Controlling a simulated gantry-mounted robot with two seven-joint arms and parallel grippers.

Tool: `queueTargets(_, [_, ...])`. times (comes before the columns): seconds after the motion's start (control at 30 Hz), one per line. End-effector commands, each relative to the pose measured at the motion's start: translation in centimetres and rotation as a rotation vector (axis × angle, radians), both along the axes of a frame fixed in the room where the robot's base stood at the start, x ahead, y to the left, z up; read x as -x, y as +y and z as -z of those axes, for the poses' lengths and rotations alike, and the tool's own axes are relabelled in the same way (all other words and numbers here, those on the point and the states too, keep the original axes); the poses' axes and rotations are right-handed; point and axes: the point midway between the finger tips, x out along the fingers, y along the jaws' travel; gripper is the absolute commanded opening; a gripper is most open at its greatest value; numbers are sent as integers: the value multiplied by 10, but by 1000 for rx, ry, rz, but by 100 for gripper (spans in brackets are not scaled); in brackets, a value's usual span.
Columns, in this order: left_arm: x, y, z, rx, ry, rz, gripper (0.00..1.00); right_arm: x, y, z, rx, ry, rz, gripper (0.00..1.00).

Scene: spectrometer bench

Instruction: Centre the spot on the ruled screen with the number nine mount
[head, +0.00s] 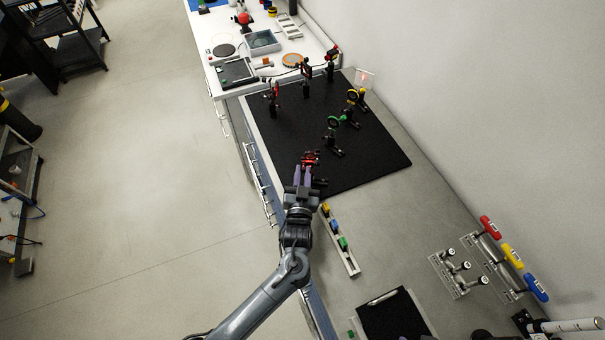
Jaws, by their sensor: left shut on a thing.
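My left gripper (303,172), with purple fingertips, reaches over the near left edge of the black optical board (388,163). It is shut on a small red-and-black mount (311,157), partly hidden by the fingers. I cannot read a number on this or any other mount. A small pale upright screen (366,77) stands at the board's far right corner with a reddish spot on it. Its ruling is too small to make out.
Green-ringed mounts (334,121) and a yellow-ringed mount (353,96) stand right of the gripper. Black-and-red post mounts (304,80) line the board's far side. A rail with coloured blocks (338,240) lies nearer. Red, yellow and blue handles (512,255) are at right.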

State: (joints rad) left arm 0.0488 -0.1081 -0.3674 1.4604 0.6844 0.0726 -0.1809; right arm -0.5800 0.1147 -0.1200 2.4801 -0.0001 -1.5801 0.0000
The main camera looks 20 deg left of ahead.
Motion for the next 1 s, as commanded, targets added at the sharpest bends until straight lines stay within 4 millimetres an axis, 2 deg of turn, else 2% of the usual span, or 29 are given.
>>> queueTargets(0.27, [0,0,-3,-122,41,0,0,0,-2,-15,8,1,-6,43])
queueTargets(0.7, [0,0,-3,-470,153,0,0,0,-2,-45,8,1,-6,43])
queueTargets(1.0, [-1,-1,-1,-649,210,0,0,0,-1,-58,3,1,-2,43])
